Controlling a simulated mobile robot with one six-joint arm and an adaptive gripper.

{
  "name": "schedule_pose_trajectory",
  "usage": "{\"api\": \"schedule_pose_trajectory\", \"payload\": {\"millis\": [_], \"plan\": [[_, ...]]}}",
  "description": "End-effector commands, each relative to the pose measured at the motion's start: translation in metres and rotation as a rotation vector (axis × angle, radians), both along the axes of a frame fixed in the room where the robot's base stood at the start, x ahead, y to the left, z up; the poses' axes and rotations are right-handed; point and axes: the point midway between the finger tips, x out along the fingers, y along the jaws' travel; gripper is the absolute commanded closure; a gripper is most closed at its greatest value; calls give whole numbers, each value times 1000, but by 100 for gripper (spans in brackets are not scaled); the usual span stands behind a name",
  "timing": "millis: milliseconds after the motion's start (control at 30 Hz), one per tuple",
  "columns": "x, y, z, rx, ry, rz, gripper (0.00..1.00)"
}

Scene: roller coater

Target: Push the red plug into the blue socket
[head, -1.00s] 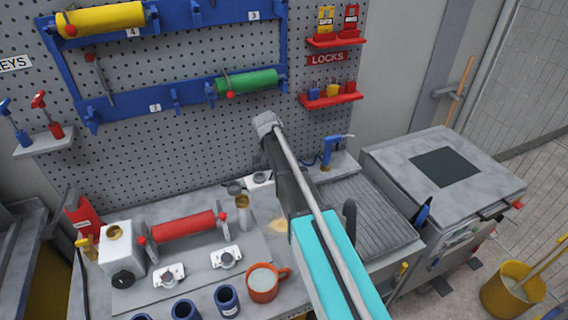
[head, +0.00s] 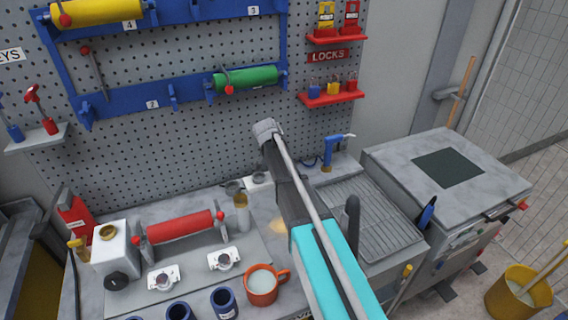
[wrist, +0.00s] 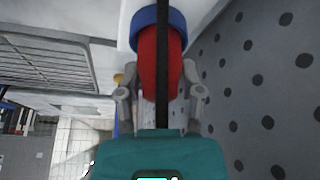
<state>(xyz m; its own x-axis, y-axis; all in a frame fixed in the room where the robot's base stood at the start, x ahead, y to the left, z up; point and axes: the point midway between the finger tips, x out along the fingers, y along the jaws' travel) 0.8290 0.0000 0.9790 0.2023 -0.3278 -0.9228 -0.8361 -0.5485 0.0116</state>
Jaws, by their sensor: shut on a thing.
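In the wrist view, the red plug (wrist: 148,72) lies between the two grey fingers of my gripper (wrist: 160,96), which is shut on it. A blue ring (wrist: 157,17), which looks like the blue socket, is at the plug's far end. The two look in line and touching or overlapping, but I cannot tell how deep the plug sits. A black bar crosses in front of both. In the head view, my arm hides the gripper, plug and socket.
A perforated panel (wrist: 265,80) is close on the right in the wrist view. In the head view, the bench holds a red roller (head: 180,225), an orange mug (head: 262,286) and blue cups (head: 225,301). A sink drainer (head: 372,215) and grey cabinet (head: 410,160) stand right.

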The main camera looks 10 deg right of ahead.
Motion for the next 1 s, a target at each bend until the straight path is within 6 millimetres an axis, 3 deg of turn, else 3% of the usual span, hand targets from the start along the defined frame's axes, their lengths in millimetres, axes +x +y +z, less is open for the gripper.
{"api": "schedule_pose_trajectory", "payload": {"millis": [33, 67, 233, 733, 1000], "plan": [[0, 0, -3, 0, 0, 0, 99], [0, 0, -2, 0, 0, 0, 49], [0, 0, -1, 0, 0, 0, 18], [0, 0, 0, 0, 0, 0, 16], [-2, 2, 12, 0, 0, 0, 16]]}}
